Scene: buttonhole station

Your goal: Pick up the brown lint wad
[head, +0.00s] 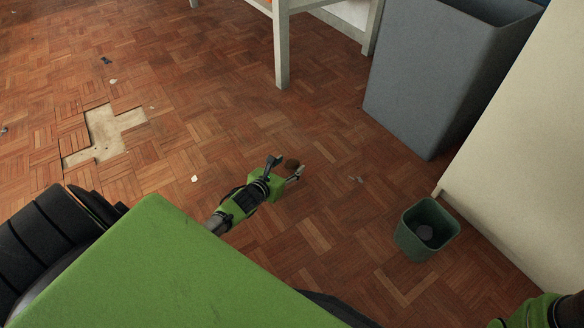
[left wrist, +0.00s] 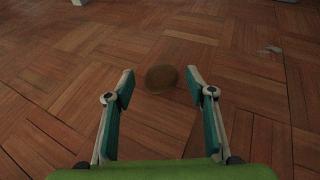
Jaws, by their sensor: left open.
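The brown lint wad (left wrist: 161,78) is a small, round, dark brown lump on the parquet floor. In the left wrist view it lies just beyond and between my left gripper's (left wrist: 160,87) open fingertips. In the head view the wad (head: 291,163) shows between the two fingers of my left gripper (head: 287,167), partly hidden by it. The left gripper is open and holds nothing. At the bottom right of the head view a green part of my right arm shows, but its fingers are out of the picture.
A green bin (head: 407,240) with a grey lump inside stands right, by a pale panel (head: 520,170). A large grey container (head: 420,90) stands behind. A white table leg (head: 281,45) is at the top. Small scraps and a bare floor patch (head: 105,132) lie left.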

